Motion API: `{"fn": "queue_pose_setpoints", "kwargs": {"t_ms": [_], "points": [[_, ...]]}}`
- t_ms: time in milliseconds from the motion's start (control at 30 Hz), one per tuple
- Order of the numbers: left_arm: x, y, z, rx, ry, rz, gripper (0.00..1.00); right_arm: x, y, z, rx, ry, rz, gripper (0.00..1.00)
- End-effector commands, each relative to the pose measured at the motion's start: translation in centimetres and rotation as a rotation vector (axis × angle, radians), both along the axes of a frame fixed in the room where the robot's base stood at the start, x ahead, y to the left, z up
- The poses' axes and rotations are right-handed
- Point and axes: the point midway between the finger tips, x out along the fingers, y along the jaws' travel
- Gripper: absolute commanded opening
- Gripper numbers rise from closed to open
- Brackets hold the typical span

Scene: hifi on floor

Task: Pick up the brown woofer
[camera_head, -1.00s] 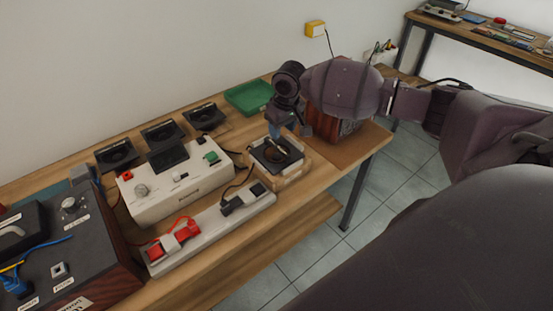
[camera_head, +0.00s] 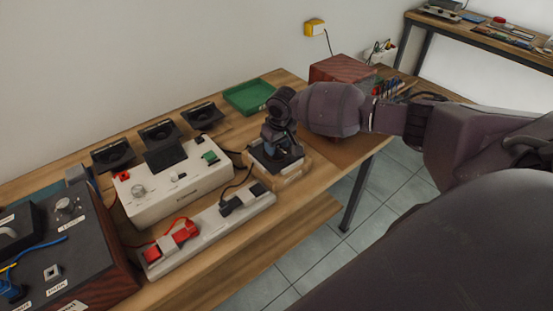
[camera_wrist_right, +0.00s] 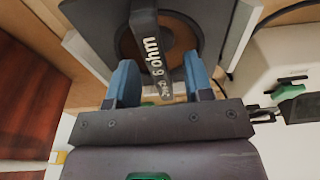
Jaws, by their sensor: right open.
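The brown woofer (camera_wrist_right: 128,45) shows in the right wrist view as a brown cone in a dark square frame. A black upright bar marked "6 ohm" crosses in front of the cone. My right gripper (camera_wrist_right: 160,88) is open, with one blue finger on each side of this bar; I cannot tell whether they touch it. In the head view, the right gripper (camera_head: 272,150) is low over the black woofer frame (camera_head: 291,161) on a light wooden holder (camera_head: 290,179), and hides most of it. My left gripper is not in view.
Several black speaker units, including one at the left (camera_head: 113,155), lie along the bench back. A white tester (camera_head: 180,190) and power strip (camera_head: 215,228) are left of the holder. A green tray (camera_head: 249,97) and a red-brown cabinet (camera_head: 342,68) stand behind.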

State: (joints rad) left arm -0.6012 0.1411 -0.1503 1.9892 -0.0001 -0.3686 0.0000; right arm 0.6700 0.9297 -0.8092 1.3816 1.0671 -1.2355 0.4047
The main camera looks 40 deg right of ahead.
Motion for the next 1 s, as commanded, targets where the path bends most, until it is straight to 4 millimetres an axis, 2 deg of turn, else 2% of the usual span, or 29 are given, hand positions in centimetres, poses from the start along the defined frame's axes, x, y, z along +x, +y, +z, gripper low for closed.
{"fn": "queue_pose_setpoints", "kwargs": {"t_ms": [900,1000], "points": [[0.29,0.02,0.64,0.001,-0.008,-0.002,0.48,-0.02,-0.01,-0.48,0.000,0.000,-0.001,0.47],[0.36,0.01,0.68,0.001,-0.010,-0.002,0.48,-0.01,-0.01,-0.48,0.000,0.000,-0.001,0.32]]}}
